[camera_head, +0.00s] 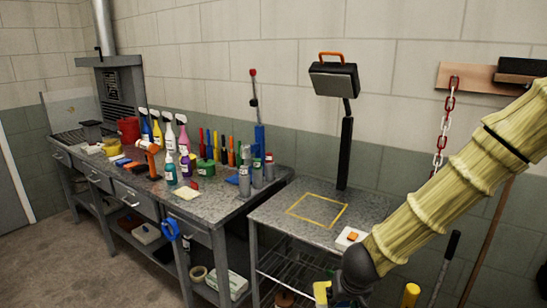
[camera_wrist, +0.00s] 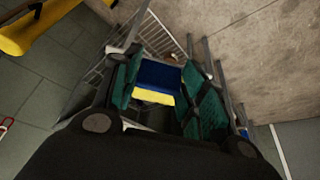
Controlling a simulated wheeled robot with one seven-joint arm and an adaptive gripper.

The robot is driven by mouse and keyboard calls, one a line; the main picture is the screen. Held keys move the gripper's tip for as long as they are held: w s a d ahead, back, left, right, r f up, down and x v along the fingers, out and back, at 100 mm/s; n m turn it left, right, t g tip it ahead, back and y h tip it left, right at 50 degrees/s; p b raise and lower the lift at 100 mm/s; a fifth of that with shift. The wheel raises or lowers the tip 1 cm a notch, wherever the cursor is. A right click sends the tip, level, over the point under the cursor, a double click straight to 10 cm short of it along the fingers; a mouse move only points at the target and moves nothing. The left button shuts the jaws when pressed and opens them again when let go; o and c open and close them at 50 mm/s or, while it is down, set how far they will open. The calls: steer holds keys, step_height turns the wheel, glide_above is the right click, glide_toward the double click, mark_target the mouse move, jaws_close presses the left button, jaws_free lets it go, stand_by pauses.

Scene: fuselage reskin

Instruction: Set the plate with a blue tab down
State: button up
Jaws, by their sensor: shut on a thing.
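My gripper (camera_wrist: 162,72) is shut on the plate with a blue tab. In the wrist view the blue part (camera_wrist: 160,76) lies between the green finger pads, with a yellow strip (camera_wrist: 153,98) nearer the palm. In the head view a yellow piece (camera_head: 321,291) shows beside my dark wrist at the bottom edge; most of my gripper is out of frame there. The held plate is beside and lower than the top of the small metal table (camera_head: 275,217). A yellow rectangle outline (camera_head: 318,210) is marked on that top, and the area inside it is bare.
A white card with an orange piece (camera_head: 352,237) lies at the table's right front edge. A black post with a boxy head (camera_head: 333,79) rises behind. The long workbench (camera_head: 225,207) at left is crowded with bottles and tools. A chain (camera_head: 443,125) hangs on the right wall.

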step_height(320, 180, down, 14)
steer(key=s, duration=0.3)
steer(key=shift+r, duration=0.25)
stand_by(0.7)
